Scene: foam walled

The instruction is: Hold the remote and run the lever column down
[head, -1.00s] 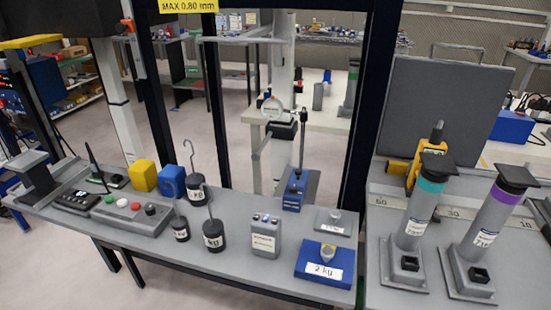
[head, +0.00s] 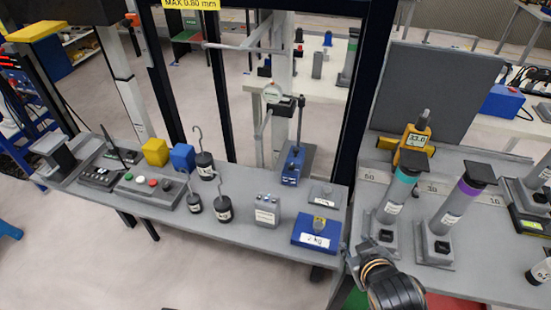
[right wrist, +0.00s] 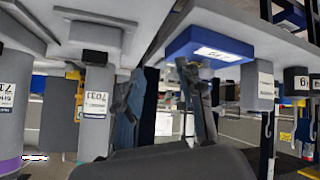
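A grey box with small blue buttons on top and a white label (head: 266,211) stands on the bench; a dark panel with a thin antenna (head: 98,178) lies at the bench's left. I cannot tell which is the remote. A pale upright column (head: 282,70) with a side lever bar (head: 232,47) stands behind the bench and may be the lever column. My right gripper (head: 362,248) is at the bench's front edge, right of the blue 2 kg block (head: 318,234). The right wrist view shows its fingers (right wrist: 162,85) apart and empty. My left gripper is out of view.
A button box (head: 150,190), hooked weights (head: 224,208) and yellow and blue blocks (head: 155,152) crowd the bench. A blue-based stand (head: 292,165) is behind the grey box. Grey cylinders with teal (head: 393,203) and purple (head: 443,212) bands stand right. Dark frame posts (head: 353,110) rise behind.

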